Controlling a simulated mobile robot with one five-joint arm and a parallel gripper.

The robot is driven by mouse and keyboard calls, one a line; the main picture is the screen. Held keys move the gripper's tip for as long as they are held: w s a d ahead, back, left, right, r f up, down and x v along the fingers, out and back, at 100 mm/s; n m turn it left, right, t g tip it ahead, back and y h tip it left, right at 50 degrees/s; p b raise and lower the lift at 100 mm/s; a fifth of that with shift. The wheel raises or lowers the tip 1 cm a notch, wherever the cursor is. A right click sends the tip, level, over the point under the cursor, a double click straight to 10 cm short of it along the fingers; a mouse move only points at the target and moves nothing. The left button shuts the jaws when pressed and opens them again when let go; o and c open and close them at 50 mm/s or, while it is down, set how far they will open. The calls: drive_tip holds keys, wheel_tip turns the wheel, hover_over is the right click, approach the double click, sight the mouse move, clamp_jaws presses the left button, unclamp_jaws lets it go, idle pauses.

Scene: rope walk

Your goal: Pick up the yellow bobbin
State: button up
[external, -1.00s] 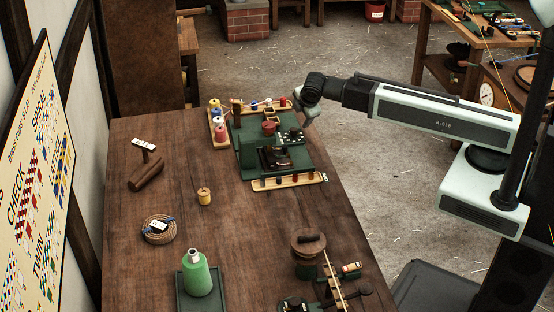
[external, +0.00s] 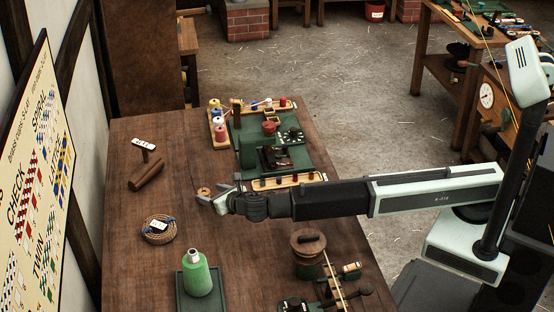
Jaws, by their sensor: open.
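A green machine (external: 300,155) with coloured spools stands at the back right. A coiled rope (external: 159,238) with a tag and a green bottle (external: 198,278) are in front. A wooden mallet (external: 147,173) lies at left. A round wooden piece (external: 306,240) stands near the right edge.

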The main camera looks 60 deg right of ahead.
sight(202, 191)
drive_tip(key=b+x, duration=0.3)
drive_tip(key=x, duration=0.5)
drive_tip(key=shift+a, duration=0.15)
clamp_jaws()
